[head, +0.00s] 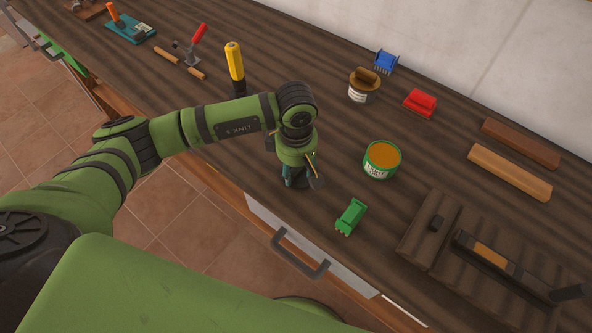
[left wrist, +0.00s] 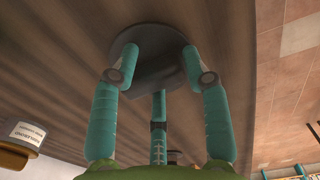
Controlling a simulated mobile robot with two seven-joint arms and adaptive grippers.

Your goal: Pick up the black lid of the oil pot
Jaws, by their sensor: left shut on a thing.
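My left gripper (head: 298,180) points down over the front part of the workbench. Its teal fingers are shut on a round dark lid (head: 318,183), mostly hidden under the hand. In the left wrist view the dark disc of the lid (left wrist: 150,42) lies across the fingertips (left wrist: 158,75). I cannot tell whether the lid touches the bench. A green can (head: 381,160) stands open to the right of the gripper, with orange contents showing at its top. My right gripper is not in view.
A green clamp-like piece (head: 350,217) lies just right of the gripper. A white-labelled jar with a brown top (head: 358,96) and a red piece (head: 421,102) stand behind. A yellow-handled tool (head: 235,67) is at back left.

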